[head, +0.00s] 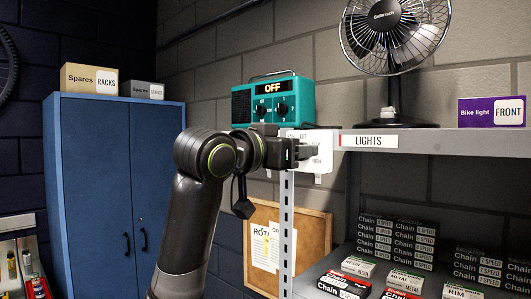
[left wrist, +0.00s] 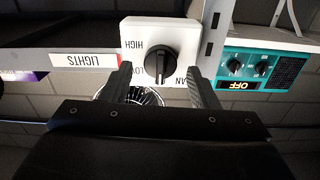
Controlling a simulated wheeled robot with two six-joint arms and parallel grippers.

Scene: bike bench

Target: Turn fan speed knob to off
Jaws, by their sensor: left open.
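The fan speed knob (left wrist: 160,62) is a black round knob on a white control box (left wrist: 186,38), seen upside down in the left wrist view. The readable labels are HIGH, part of LOW and part of FAN; I cannot tell surely which mark the knob points to. In the head view the white box (head: 322,166) hangs at the shelf's left end, its knob hidden behind my gripper. My left gripper (head: 306,152) is in front of the box. Its open fingers (left wrist: 163,82) stand either side of the knob, with visible gaps. My right gripper is not in view.
The black desk fan (head: 393,40) stands on the metal shelf (head: 450,140). A teal radio (head: 272,100) showing OFF sits beside the box. A purple bike light box (head: 492,111) is at right. Several chain boxes (head: 385,240) lie below. A blue cabinet (head: 95,190) stands left.

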